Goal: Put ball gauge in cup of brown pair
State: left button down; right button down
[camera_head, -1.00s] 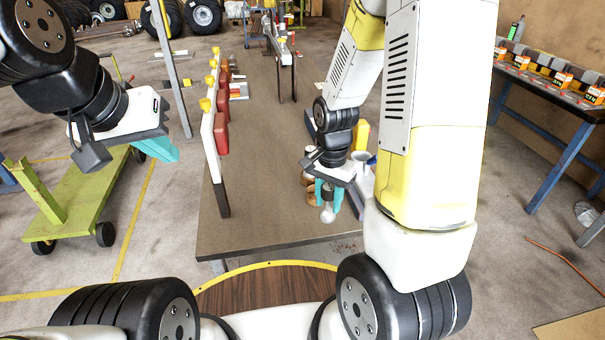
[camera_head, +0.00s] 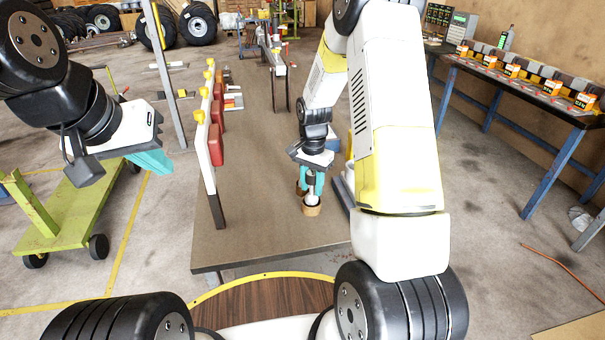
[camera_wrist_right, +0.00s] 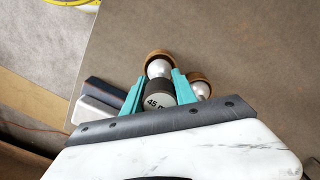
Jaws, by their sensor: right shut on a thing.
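My right gripper (camera_head: 310,180) is shut on the ball gauge (camera_wrist_right: 158,95), gripping its dark handle marked 45 between teal fingers. The gauge points down, and its silver ball (camera_wrist_right: 158,69) is at the mouth of the front brown cup (camera_head: 312,210). Whether the ball is seated in it or just above it I cannot tell. The other brown cup (camera_wrist_right: 200,78) is beside it, with a silvery rounded surface inside; the right finger partly hides it. My left gripper (camera_head: 152,160) hangs empty at the left, away from the table; its finger gap is unclear.
A white upright panel (camera_head: 209,150) with red blocks and yellow knobs stands left of the cups on the brown table (camera_head: 240,245). Grey and dark blocks (camera_wrist_right: 100,100) lie close beside the right gripper. The table front is clear.

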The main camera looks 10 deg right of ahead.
jog(key=shift+w+f, duration=0.1)
jog(key=shift+f, duration=0.55)
jog(key=c, duration=1)
grip_release()
jog(key=shift+f, duration=0.15)
notch_tip(320, 180, up, 12)
jog(key=shift+f, duration=0.1)
jog(key=s+r+n+t, duration=0.2)
jog(key=s+r, duration=0.3)
jog(key=r, duration=0.4)
jog(key=s+a+r+n+t+y, duration=0.1)
jog(key=s+r+n+t, duration=0.1)
jog(key=s+r, duration=0.3)
jog(key=s+a+r+n+t+y, duration=0.1)
jog(key=s+r+n, duration=0.3)
jog(key=s, duration=1)
jog(key=shift+s+r+n+t, duration=0.2)
jog(key=shift+r+n+t, duration=0.15)
jog(key=shift+n+t, duration=0.25)
